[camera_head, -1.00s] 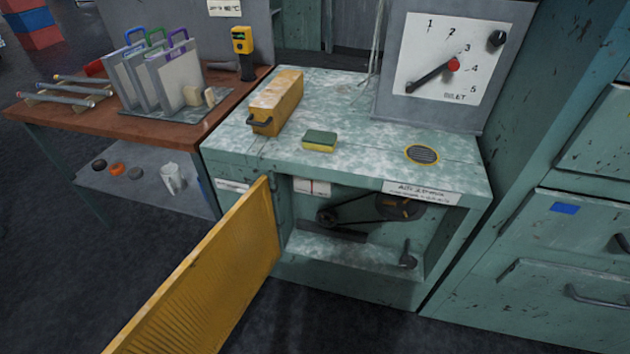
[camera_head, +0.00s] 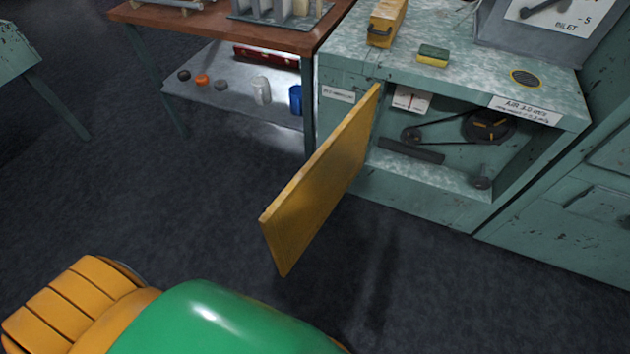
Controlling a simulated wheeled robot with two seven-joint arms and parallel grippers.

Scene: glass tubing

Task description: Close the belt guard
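The belt guard is a yellow panel (camera_head: 322,182). It stands open, swung out from the left edge of the opening in the green cabinet (camera_head: 420,195). Its free end points toward me over the dark floor. Behind it, a black belt (camera_head: 443,141) runs between a small pulley (camera_head: 411,134) and a larger dark wheel (camera_head: 488,126), all exposed. Neither of my grippers shows. A green and orange part at the bottom left, apparently my arm, is apart from the guard in the picture.
The floor (camera_head: 190,205) left of the guard is clear.

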